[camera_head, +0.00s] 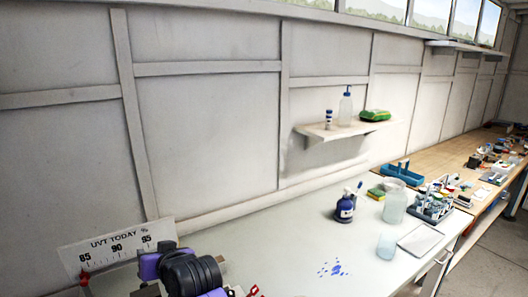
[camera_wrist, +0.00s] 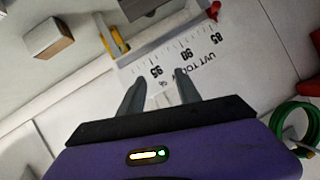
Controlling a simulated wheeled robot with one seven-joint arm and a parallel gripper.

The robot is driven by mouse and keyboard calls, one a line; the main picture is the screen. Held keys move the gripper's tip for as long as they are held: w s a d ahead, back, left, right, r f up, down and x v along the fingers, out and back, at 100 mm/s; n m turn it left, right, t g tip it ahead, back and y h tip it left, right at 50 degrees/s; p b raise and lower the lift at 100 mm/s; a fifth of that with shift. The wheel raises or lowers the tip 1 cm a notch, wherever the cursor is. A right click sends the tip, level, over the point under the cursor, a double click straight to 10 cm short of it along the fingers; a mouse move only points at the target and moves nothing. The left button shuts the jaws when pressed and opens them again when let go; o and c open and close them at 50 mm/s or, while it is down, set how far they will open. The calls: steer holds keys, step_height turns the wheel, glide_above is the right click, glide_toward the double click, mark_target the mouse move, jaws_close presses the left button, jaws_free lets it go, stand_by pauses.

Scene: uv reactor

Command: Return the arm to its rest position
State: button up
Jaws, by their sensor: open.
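In the wrist view my gripper (camera_wrist: 158,92) points at the white "UVT TODAY %" scale board (camera_wrist: 198,48). Its two grey fingers are apart, with nothing held between them. The board also shows in the head view (camera_head: 118,246), standing at the lower left against the wall, with marks 85, 90 and 95. In the head view my purple and black arm is in front of the board's right end. The fingertips cannot be made out there. A small red pointer (camera_head: 85,278) is at the board's left end, near 85, and it shows in the wrist view (camera_wrist: 213,9).
A white bench (camera_head: 285,250) runs along the wall, with a blue spill (camera_head: 332,269). A dark blue bottle (camera_head: 345,208), a glass jar (camera_head: 395,203) and a vial rack (camera_head: 433,205) stand to the right. A wall shelf (camera_head: 345,130) is above. A green hose coil (camera_wrist: 293,125) is beside my gripper.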

steer(key=s+d+f+m+t+h+b, duration=0.15)
steer(key=s+d+f, duration=0.3)
steer(key=d, duration=0.45)
steer(key=s+d+f+t+b, duration=0.1)
steer(key=s+d+f+t, duration=0.25)
steer(key=s+d, duration=0.45)
steer(key=s+d+f+m+t+h+b, duration=0.15)
steer(key=s+d+f, duration=0.25)
steer(key=d, duration=0.7)
steer(key=s+d+f+h+b, duration=0.1)
steer(key=s+d+h, duration=0.1)
steer(key=s+d, duration=0.4)
steer(key=s+d+m+h+b, duration=0.1)
steer(key=s+d, duration=0.6)
steer(key=s, duration=0.9)
steer(key=s+d+f+m+g+h+b, duration=0.1)
steer(key=s+d+h+b, duration=0.1)
steer(key=s+d, duration=0.4)
steer(key=s+h, duration=0.1)
steer(key=s, duration=0.4)
steer(key=shift+s+d+f, duration=0.15)
steer(key=shift+s+f, duration=0.15)
